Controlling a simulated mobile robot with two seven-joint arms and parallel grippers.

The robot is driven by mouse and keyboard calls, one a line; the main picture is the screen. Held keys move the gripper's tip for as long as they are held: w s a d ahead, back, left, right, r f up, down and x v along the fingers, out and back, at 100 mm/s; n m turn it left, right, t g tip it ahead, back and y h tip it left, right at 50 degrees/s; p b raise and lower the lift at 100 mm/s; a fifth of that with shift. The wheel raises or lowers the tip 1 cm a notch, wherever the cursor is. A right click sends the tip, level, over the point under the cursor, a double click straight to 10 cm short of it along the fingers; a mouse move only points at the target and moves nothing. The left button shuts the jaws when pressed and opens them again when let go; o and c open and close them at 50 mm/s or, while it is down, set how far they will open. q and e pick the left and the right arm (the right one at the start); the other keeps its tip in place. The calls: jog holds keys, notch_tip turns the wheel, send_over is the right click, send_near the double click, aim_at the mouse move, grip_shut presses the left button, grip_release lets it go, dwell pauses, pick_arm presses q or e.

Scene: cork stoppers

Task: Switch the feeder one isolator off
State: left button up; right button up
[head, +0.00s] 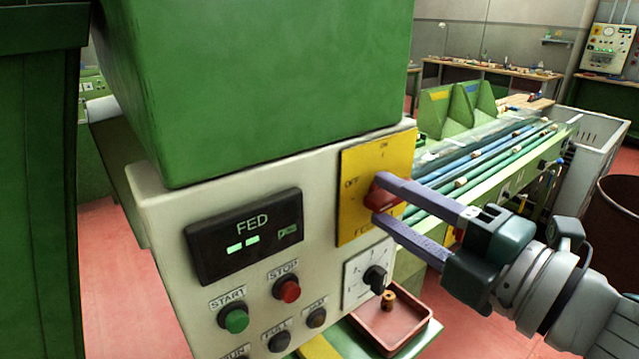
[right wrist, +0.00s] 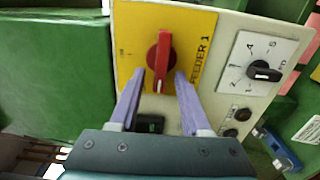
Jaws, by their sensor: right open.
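The feeder one isolator is a red handle (head: 380,199) on a yellow plate (head: 352,225) on the cream panel. The plate has ON at its top and OFF at its left in the head view. In the right wrist view the plate (right wrist: 205,25) reads FEEDER 1, and the handle (right wrist: 163,52) is turned sideways, in line with the OFF mark. My right gripper (head: 377,203) is open, its fingers on either side of the handle's end. Gaps show beside the handle in the right wrist view (right wrist: 160,73). My left gripper is not in view.
Below the plate are a black dial (head: 375,278), a red stop button (head: 286,289) and a green start button (head: 233,318). The FED display (head: 245,237) is lit. A red tray (head: 415,325) juts out below. A green housing (head: 260,90) overhangs the panel.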

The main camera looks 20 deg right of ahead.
jog(key=b+v, duration=0.2)
jog(key=v, duration=0.8)
jog(key=shift+b, duration=0.4)
jog(key=shift+w, duration=0.1)
